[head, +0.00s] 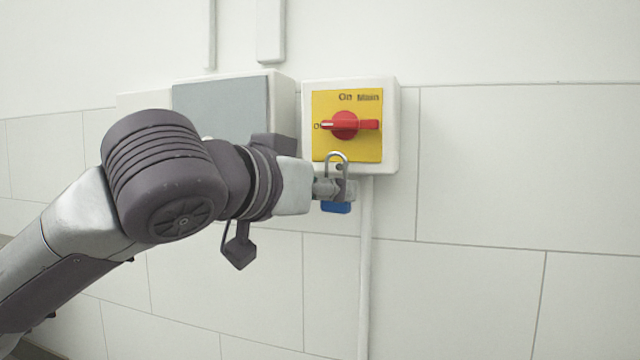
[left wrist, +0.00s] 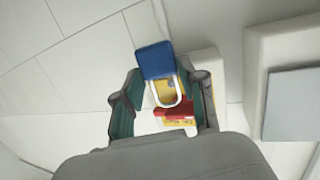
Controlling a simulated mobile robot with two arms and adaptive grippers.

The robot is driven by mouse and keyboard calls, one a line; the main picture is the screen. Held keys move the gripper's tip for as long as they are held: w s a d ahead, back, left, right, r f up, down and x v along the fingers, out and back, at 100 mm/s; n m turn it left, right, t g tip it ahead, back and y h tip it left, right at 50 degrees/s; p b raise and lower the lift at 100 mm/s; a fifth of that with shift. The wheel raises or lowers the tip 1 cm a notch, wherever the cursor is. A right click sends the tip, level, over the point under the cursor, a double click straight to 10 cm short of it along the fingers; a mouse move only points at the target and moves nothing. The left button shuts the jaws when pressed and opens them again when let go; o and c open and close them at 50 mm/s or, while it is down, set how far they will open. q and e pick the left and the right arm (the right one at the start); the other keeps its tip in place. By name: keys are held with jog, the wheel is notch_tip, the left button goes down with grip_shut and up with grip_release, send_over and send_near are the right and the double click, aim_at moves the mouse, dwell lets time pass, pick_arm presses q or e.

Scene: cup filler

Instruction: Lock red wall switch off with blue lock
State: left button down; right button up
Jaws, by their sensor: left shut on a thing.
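The red wall switch (head: 345,124) sits on a yellow plate in a white box, its handle lying horizontal near the "O" mark. It also shows in the left wrist view (left wrist: 175,116). My left gripper (head: 335,189) is shut on the blue lock (head: 336,207), just below the switch. The lock's body is partly hidden by the fingers in the head view. Its silver shackle (head: 337,156) points up and overlaps the lower yellow plate, and I cannot tell whether it touches. In the left wrist view the blue lock body (left wrist: 154,60) shows between the fingers. My right gripper is out of view.
A grey-fronted box (head: 222,107) is mounted left of the switch box (head: 391,130), partly behind my left arm. A white conduit (head: 365,270) runs down from the switch box. The tiled wall to the right is clear.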

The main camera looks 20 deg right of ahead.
pick_arm(q)
jog(key=shift+w+d+p, duration=0.4)
jog(key=shift+w+d, duration=0.3)
jog(key=shift+w, duration=0.35)
jog(key=shift+w+d+f, duration=0.4)
jog(key=shift+w+d, duration=0.05)
jog(key=shift+w, duration=0.2)
jog(key=c, duration=0.6)
grip_release()
